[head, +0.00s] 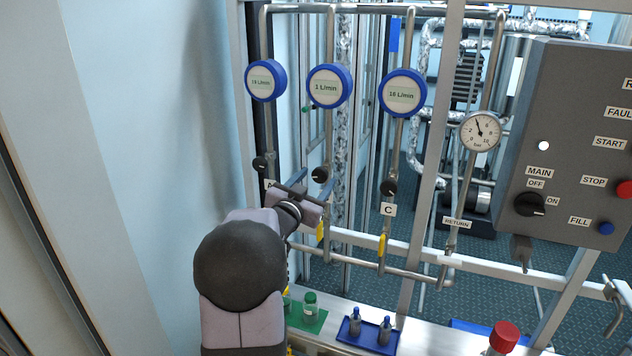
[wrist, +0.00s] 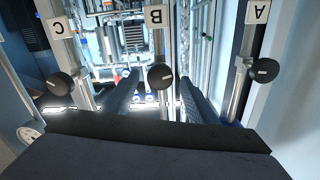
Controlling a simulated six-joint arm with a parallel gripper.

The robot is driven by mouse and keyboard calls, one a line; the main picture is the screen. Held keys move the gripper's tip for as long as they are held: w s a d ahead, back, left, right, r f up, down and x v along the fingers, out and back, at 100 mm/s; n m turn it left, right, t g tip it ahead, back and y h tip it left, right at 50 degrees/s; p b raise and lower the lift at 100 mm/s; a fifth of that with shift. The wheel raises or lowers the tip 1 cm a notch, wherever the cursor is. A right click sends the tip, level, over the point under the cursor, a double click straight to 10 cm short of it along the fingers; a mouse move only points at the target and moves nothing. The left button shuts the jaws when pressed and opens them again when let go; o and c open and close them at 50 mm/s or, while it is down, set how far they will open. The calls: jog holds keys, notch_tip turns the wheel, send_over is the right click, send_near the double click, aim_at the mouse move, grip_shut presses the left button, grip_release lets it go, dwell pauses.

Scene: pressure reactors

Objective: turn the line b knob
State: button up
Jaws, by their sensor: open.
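My gripper (head: 306,186) is close to the knob in the head view. In the wrist view my gripper (wrist: 160,88) is open, one finger on each side of the knob, with gaps showing. Whether the fingertips reach the knob's depth is not clear. My gripper hides part of the B pipe in the head view.
The A knob (wrist: 262,71) and C knob (wrist: 61,83) flank the B knob. A control panel (head: 570,150) stands at the right. Below, a bench (head: 425,338) holds a green mat (head: 303,321) and a blue tray (head: 351,334) with small bottles.

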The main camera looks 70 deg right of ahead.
aim_at(325, 169)
jog(key=shift+r+n+p, duration=0.25)
jog(key=shift+n+p, duration=0.25)
jog(key=shift+p, duration=0.45)
jog(key=shift+n+p, duration=0.5)
jog(key=shift+p, duration=0.05)
jog(key=shift+f+n+p, duration=0.25)
jog(key=shift+n+p, duration=0.25)
jog(key=shift+n, duration=0.3)
jog(key=shift+d+p, duration=1.7)
jog(key=shift+d, duration=1.9)
jog(key=shift+f, duration=0.1)
jog(key=c, duration=1.1)
